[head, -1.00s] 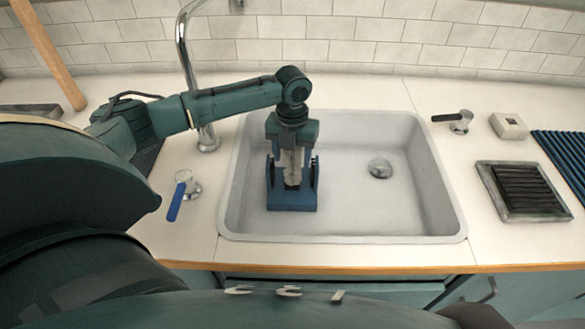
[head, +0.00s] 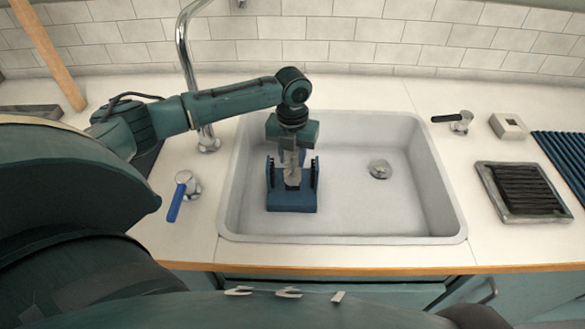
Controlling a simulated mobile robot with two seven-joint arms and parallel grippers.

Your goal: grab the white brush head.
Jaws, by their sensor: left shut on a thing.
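My left gripper (head: 292,158) points straight down over the left half of the sink. It is shut on a pale, whitish piece, the white brush head (head: 292,176), which is narrow and partly hidden by the fingers. The brush head stands at the blue holder (head: 292,203), a block with dark uprights on both sides, resting on the sink floor. I cannot tell whether the brush head touches the block. My right gripper is not in view.
The grey sink (head: 345,225) is otherwise empty, with a drain (head: 380,169) to the right. A chrome faucet (head: 184,55) rises behind my left arm. A blue-handled tap (head: 182,193) stands left of the sink. A black ribbed pad in a grey tray (head: 485,172) lies at right.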

